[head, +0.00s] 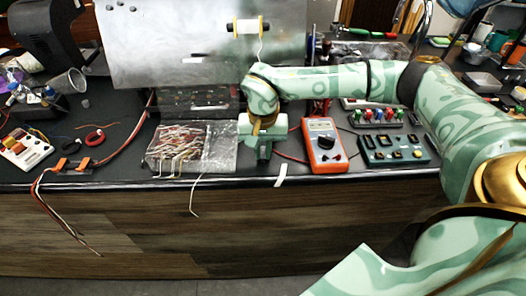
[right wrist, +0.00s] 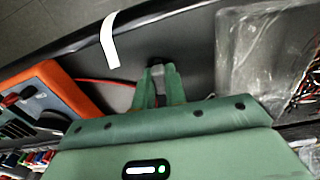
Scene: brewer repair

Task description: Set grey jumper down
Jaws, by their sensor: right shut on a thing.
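My right gripper (head: 264,158) is low over the front of the dark bench, between the clear wire tray and the orange multimeter. Its green fingers also show in the right wrist view (right wrist: 158,72), close together and pointing at the bench top near its front edge. They are shut on a small dark grey piece, the grey jumper (right wrist: 156,64), which is mostly hidden between the fingertips. In the head view the jumper cannot be made out. I cannot tell whether it touches the bench. My left gripper is not in view.
The clear tray (head: 231,160) of loose wires is left of the gripper. The orange multimeter (head: 323,145) and a teal board (head: 395,149) are to its right. A white strip (head: 281,175) lies at the bench edge. A red lead (right wrist: 105,82) passes near the fingers.

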